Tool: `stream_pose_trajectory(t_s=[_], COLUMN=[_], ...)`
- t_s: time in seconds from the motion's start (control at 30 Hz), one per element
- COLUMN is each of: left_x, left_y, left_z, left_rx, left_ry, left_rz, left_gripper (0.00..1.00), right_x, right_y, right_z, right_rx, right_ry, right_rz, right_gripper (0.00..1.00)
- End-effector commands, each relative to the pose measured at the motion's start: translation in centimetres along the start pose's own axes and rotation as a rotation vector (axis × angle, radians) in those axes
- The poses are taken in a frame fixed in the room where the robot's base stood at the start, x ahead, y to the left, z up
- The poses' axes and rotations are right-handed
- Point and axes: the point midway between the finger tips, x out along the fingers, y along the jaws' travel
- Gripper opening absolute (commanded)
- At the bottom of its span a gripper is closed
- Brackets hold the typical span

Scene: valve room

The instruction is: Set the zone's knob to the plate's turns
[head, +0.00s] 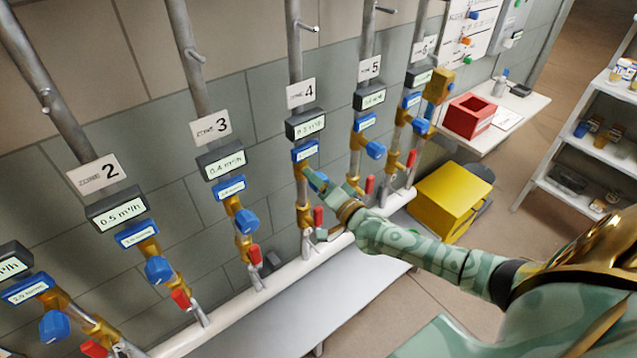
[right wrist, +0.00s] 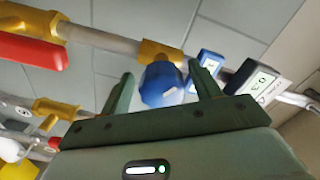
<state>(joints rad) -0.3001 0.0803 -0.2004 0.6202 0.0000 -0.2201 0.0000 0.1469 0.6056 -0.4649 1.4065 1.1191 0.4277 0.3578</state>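The zone 4 sign (head: 301,93) hangs above a dark flow display (head: 305,124), which seems to read 0.3 m³/h. A small blue plate (head: 305,150) is below it; its text is too small to read. My right gripper (head: 322,184) is at the zone 4 valve and largely hides its knob in the head view. In the right wrist view, the blue knob (right wrist: 161,85) lies between the two open green fingers, with visible gaps on both sides. The display shows there too (right wrist: 252,78). My left gripper is out of view.
Similar valve lines stand at both sides, with blue knobs for zone 3 (head: 246,221) and zone 5 (head: 375,150). Red-handled levers (head: 319,217) sit below the knobs. A yellow box (head: 452,200), a red bin (head: 470,116) and shelves (head: 590,160) are at the right.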

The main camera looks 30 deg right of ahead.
Motion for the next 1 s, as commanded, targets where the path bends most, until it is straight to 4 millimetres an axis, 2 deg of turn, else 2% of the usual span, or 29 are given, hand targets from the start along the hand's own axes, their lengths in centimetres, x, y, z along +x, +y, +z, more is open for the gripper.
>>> stream_pose_trajectory(t_s=[0.2, 0.33, 0.47, 0.6, 0.8, 1.0], left_x=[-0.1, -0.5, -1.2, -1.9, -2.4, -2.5], left_y=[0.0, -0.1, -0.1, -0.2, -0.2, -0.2], left_z=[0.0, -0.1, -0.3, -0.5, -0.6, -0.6], left_rx=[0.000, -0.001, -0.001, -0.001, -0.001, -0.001], left_ry=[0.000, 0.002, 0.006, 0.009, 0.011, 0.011], left_rz=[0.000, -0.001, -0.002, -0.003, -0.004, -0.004], left_gripper=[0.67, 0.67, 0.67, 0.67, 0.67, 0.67], right_x=[-0.1, -1.5, -4.5, -8.4, -13.3, -15.9], right_y=[-0.1, -0.1, -0.1, -0.1, 0.0, 0.0], right_z=[0.0, -0.1, -0.1, -0.1, 0.0, 0.0], right_rx=[0.000, 0.000, 0.000, 0.000, 0.000, -0.001], right_ry=[0.000, -0.001, -0.002, -0.003, -0.002, -0.001], right_rz=[-0.001, 0.000, 0.002, 0.002, 0.002, 0.000], right_gripper=[0.63, 0.63, 0.63, 0.63, 0.63, 0.63])
